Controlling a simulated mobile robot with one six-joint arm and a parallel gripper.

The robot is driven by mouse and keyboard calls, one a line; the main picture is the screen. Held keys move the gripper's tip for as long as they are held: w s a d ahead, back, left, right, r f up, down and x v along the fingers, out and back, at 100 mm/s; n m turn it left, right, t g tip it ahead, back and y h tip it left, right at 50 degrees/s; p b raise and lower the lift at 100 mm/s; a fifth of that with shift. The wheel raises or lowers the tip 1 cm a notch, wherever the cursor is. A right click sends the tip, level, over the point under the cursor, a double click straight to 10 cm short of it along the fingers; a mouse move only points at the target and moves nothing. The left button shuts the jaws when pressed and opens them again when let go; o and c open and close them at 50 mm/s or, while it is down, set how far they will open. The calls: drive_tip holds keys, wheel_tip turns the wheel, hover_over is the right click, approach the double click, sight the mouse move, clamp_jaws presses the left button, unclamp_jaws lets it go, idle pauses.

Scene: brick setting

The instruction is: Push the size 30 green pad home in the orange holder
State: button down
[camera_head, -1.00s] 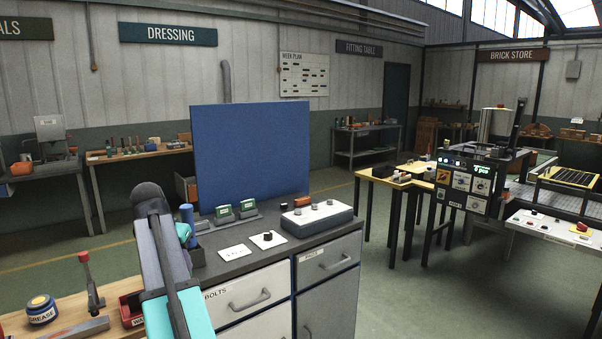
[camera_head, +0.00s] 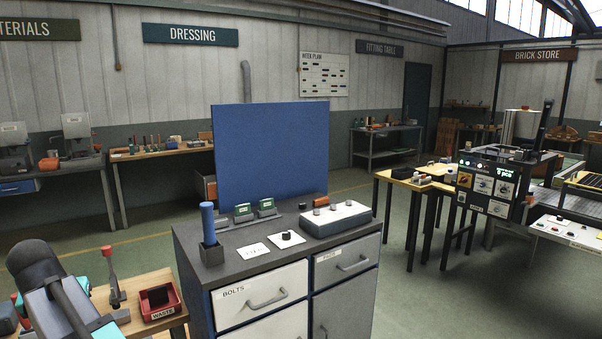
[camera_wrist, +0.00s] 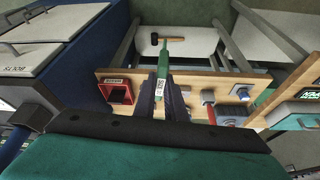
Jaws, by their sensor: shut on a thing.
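In the wrist view my gripper (camera_wrist: 162,100) is shut on a narrow green pad (camera_wrist: 164,50). The pad bears a white label whose size number I cannot read with certainty, and it points away from the wrist. It is held in the air with a wooden bench (camera_wrist: 185,87) beyond it. In the head view only part of my arm shows at the lower left; the fingers and held pad are out of sight there. Two other green pads, a left one (camera_head: 243,212) and a right one (camera_head: 266,207), stand on the grey cabinet. I cannot make out the orange holder for certain.
The grey cabinet (camera_head: 240,265) carries a blue upright cylinder (camera_head: 208,222), a white control box (camera_head: 337,218) and a tall blue panel (camera_head: 270,150). The wooden bench holds a red waste bin (camera_head: 161,312) and a red-handled lever (camera_head: 111,270). Open floor lies right of the cabinet.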

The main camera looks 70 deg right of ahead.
drive_tip(key=s+a+f+n+t+y, duration=0.1)
drive_tip(key=a+n, duration=0.7)
drive_tip(key=a, duration=0.8)
drive_tip(key=shift+f+y, duration=0.75)
drive_tip(key=shift+y, duration=0.15)
drive_tip(key=shift+s, duration=0.1)
